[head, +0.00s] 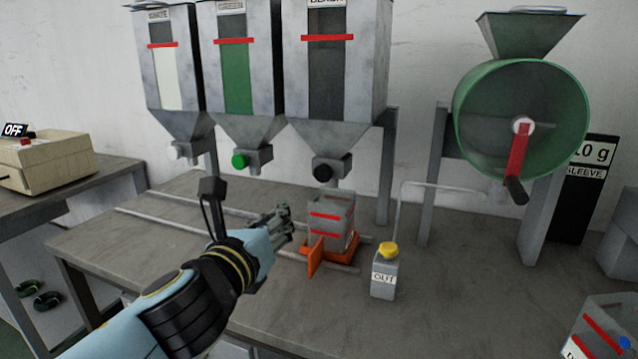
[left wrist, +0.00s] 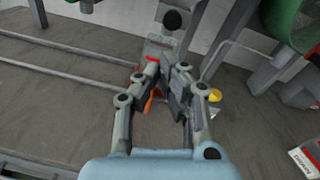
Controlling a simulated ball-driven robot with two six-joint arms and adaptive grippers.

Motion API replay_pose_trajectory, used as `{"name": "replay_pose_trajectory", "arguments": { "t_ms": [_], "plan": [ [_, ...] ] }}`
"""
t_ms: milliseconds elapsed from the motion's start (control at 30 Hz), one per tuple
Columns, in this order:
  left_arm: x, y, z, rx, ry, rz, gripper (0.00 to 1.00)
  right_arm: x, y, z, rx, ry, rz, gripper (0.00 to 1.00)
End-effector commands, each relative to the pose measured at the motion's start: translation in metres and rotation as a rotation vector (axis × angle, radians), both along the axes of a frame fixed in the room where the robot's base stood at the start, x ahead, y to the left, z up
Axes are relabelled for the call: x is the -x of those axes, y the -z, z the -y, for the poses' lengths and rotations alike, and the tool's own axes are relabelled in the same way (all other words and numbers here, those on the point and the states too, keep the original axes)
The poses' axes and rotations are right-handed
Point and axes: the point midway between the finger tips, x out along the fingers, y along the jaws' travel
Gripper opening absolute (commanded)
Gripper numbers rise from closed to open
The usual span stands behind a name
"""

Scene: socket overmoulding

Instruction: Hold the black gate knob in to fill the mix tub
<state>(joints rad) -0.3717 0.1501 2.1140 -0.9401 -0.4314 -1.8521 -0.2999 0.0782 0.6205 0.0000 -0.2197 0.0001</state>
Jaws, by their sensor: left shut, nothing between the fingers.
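The black gate knob (head: 323,172) is round and sits on the outlet below the hopper labelled black (head: 338,80). It also shows near the top of the left wrist view (left wrist: 172,20). The mix tub (head: 331,217), a grey see-through box with red lines, stands on an orange carriage (head: 343,250) under that outlet. My left gripper (head: 284,218) is shut and empty, just left of the tub and below the knob, apart from the knob. In the left wrist view the fingers (left wrist: 160,75) partly hide the tub. My right gripper is not in view.
White (head: 175,152) and green (head: 239,161) knobs sit on the hoppers to the left. Two rails (head: 170,220) run along the bench. A box marked OUT with a yellow button (head: 389,249) stands right of the carriage. A green drum with a red crank (head: 517,155) is at the right.

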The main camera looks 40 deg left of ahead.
Motion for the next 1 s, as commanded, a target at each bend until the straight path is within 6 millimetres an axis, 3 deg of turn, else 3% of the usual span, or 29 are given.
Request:
{"name": "replay_pose_trajectory", "arguments": {
  "t_ms": [100, 200, 633, 767, 1000],
  "plan": [
    [-0.007, -0.006, 0.008, -0.167, 0.051, -0.004, 0.0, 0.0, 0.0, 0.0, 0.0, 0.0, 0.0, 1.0],
    [-0.009, -0.007, 0.011, -0.228, 0.069, -0.005, 0.0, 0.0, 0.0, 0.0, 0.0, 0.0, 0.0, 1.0],
    [-0.015, -0.008, 0.01, -0.237, 0.071, -0.004, 0.0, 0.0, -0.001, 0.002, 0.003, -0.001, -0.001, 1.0],
    [-0.032, -0.01, 0.006, -0.236, 0.07, -0.002, 0.0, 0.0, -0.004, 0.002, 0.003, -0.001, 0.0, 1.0],
    [-0.082, -0.009, -0.006, -0.235, 0.07, -0.003, 0.0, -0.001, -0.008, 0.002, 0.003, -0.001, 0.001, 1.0]
  ]
}}
